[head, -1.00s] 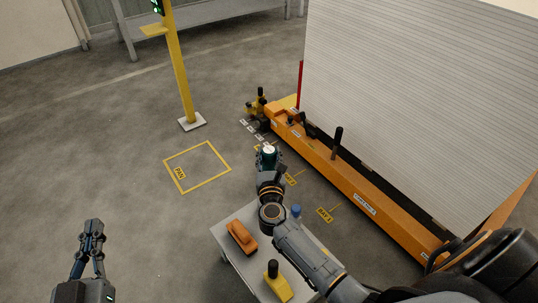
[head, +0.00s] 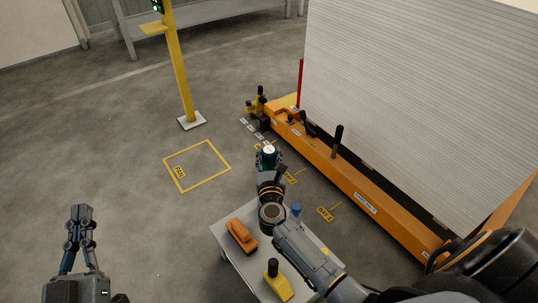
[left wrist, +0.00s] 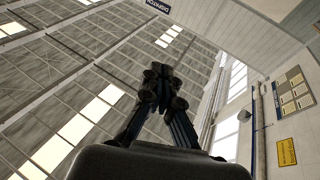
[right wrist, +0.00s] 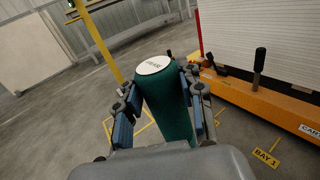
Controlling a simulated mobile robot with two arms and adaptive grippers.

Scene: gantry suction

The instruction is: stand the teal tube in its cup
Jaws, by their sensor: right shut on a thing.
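The teal tube (head: 268,154) is in my right gripper (head: 267,162), beyond the far edge of the cart. In the right wrist view the tube (right wrist: 172,108) stands nearly upright with its white labelled end up, and the two fingers of my right gripper (right wrist: 160,112) press its sides. Its lower end is hidden by the gripper body. My left gripper (head: 81,212) is empty over open floor at the left, and its fingertips meet in the left wrist view (left wrist: 163,72). I cannot make out the tube's cup for certain.
A grey cart (head: 228,228) below my right arm carries an orange block-like tool (head: 241,236), a yellow tool (head: 277,284) and a blue-topped item (head: 297,209). An orange beam (head: 350,187) with black handles runs along a white slatted stack (head: 420,90). A yellow post (head: 180,70) stands behind.

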